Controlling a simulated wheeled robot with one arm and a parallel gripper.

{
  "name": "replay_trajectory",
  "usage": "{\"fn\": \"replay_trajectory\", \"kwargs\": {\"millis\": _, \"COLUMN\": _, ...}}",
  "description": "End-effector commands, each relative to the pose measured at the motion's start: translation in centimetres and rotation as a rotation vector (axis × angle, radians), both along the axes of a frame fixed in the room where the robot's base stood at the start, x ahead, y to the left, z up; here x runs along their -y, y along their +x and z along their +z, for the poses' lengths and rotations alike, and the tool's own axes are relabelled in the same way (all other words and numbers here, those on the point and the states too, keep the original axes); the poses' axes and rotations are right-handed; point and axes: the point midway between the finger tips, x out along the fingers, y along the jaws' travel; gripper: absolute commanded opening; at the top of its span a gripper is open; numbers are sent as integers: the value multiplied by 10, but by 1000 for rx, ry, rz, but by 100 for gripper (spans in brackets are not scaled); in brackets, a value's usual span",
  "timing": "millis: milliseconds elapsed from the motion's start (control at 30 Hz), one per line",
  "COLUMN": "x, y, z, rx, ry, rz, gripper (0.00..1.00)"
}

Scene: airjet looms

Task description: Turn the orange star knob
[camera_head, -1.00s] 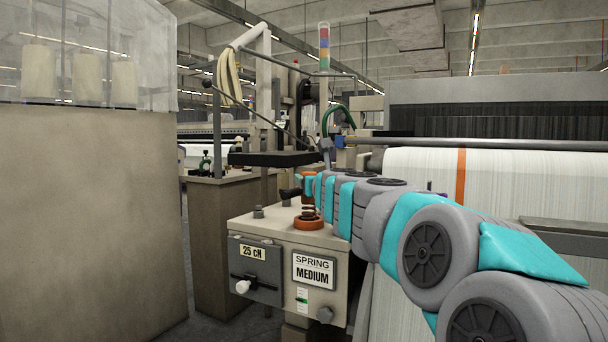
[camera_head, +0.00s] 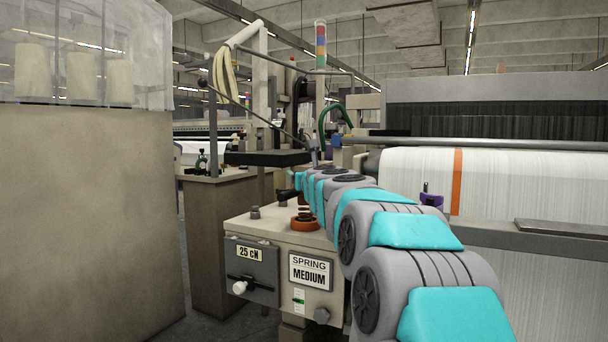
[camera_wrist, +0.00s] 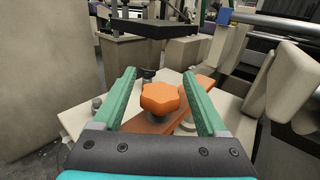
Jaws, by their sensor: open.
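The orange star knob (camera_wrist: 160,98) shows from above in the wrist view, near the middle of the picture. It sits over a flat orange-brown bar on the top of a pale machine box. My gripper (camera_wrist: 159,73) is open, with one green finger on the left of the knob and the other on the right. Gaps show between the knob and both fingers; their height difference is hard to tell. In the head view my arm reaches toward the box (camera_head: 270,229), and the star knob cannot be made out there.
An orange disc (camera_head: 304,224) with a dark spring above it is on the box top. A black-handled lever stands just beyond the knob. White fabric (camera_head: 520,180) lies to the right.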

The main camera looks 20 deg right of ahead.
Motion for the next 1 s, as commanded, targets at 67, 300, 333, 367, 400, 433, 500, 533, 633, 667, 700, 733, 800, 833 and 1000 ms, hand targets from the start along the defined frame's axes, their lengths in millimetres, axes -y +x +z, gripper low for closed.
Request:
{"fn": "replay_trajectory", "kwargs": {"millis": 67, "x": 0, "y": 0, "z": 0, "rx": 0, "ry": 0, "rz": 0, "gripper": 75}}
{"fn": "replay_trajectory", "kwargs": {"millis": 300, "x": 0, "y": 0, "z": 0, "rx": 0, "ry": 0, "rz": 0, "gripper": 67}}
{"fn": "replay_trajectory", "kwargs": {"millis": 333, "x": 0, "y": 0, "z": 0, "rx": 0, "ry": 0, "rz": 0, "gripper": 64}}
{"fn": "replay_trajectory", "kwargs": {"millis": 367, "x": 0, "y": 0, "z": 0, "rx": 0, "ry": 0, "rz": 0, "gripper": 60}}
{"fn": "replay_trajectory", "kwargs": {"millis": 400, "x": 0, "y": 0, "z": 0, "rx": 0, "ry": 0, "rz": 0, "gripper": 56}}
{"fn": "replay_trajectory", "kwargs": {"millis": 433, "x": 0, "y": 0, "z": 0, "rx": 0, "ry": 0, "rz": 0, "gripper": 52}}
{"fn": "replay_trajectory", "kwargs": {"millis": 500, "x": 0, "y": 0, "z": 0, "rx": 0, "ry": 0, "rz": 0, "gripper": 45}}
{"fn": "replay_trajectory", "kwargs": {"millis": 533, "x": 0, "y": 0, "z": 0, "rx": 0, "ry": 0, "rz": 0, "gripper": 41}}
{"fn": "replay_trajectory", "kwargs": {"millis": 633, "x": 0, "y": 0, "z": 0, "rx": 0, "ry": 0, "rz": 0, "gripper": 30}}
{"fn": "replay_trajectory", "kwargs": {"millis": 667, "x": 0, "y": 0, "z": 0, "rx": 0, "ry": 0, "rz": 0, "gripper": 27}}
{"fn": "replay_trajectory", "kwargs": {"millis": 700, "x": 0, "y": 0, "z": 0, "rx": 0, "ry": 0, "rz": 0, "gripper": 22}}
{"fn": "replay_trajectory", "kwargs": {"millis": 733, "x": 0, "y": 0, "z": 0, "rx": 0, "ry": 0, "rz": 0, "gripper": 19}}
{"fn": "replay_trajectory", "kwargs": {"millis": 800, "x": 0, "y": 0, "z": 0, "rx": 0, "ry": 0, "rz": 0, "gripper": 11}}
{"fn": "replay_trajectory", "kwargs": {"millis": 833, "x": 0, "y": 0, "z": 0, "rx": 0, "ry": 0, "rz": 0, "gripper": 8}}
{"fn": "replay_trajectory", "kwargs": {"millis": 1000, "x": 0, "y": 0, "z": 0, "rx": 0, "ry": 0, "rz": 0, "gripper": 0}}
